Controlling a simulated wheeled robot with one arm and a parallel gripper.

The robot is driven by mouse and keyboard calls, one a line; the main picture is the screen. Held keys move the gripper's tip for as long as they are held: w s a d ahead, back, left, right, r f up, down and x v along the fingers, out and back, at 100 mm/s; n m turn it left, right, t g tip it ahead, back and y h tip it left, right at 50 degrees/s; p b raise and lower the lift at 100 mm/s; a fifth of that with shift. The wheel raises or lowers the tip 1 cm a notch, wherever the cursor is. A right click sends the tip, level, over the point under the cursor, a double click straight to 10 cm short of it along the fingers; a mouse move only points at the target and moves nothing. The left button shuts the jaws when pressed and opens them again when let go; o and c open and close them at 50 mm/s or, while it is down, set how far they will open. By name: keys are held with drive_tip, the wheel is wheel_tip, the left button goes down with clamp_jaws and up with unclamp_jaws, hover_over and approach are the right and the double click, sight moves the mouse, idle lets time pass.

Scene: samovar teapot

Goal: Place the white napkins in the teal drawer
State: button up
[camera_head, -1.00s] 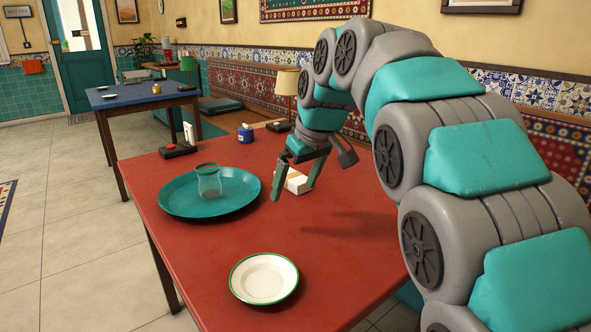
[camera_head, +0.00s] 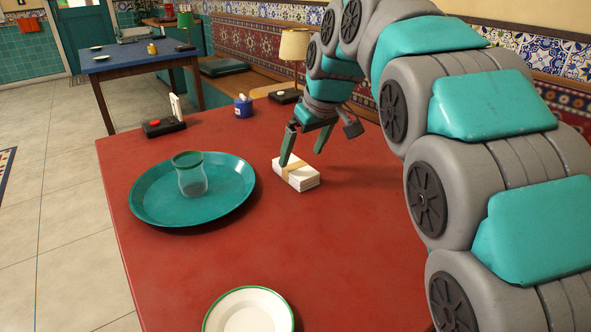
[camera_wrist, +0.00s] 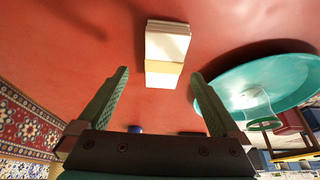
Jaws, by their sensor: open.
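A stack of white napkins (camera_head: 297,176) with a tan band lies on the red table, right of the teal tray. It also shows in the wrist view (camera_wrist: 166,45), upper middle, ahead of the fingertips. My gripper (camera_head: 305,148) is open and empty. In the head view its fingers point down just behind and above the stack, overlapping its far edge. In the wrist view the stack lies between the lines of my two fingers (camera_wrist: 160,75), and I cannot tell whether a finger touches it. No teal drawer can be made out in these frames.
A teal tray (camera_head: 150,205) holds a clear green-rimmed glass (camera_head: 190,178). A white green-rimmed plate (camera_head: 248,314) sits near the front. A blue container (camera_head: 243,107), a lamp (camera_head: 293,48) and a dark stand (camera_head: 163,127) are at the back. The red table (camera_head: 330,250) is clear in front of the napkins.

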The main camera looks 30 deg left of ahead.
sight(296, 167)
drive_tip(key=x, duration=0.4)
drive_tip(key=shift+s+a+f+p, duration=0.1)
drive_tip(key=shift+s+f+p, duration=0.15)
drive_tip(key=shift+p, duration=0.1)
drive_tip(key=c, duration=1.5)
drive_tip(key=shift+c, duration=0.2)
drive_tip(key=shift+r, duration=0.15)
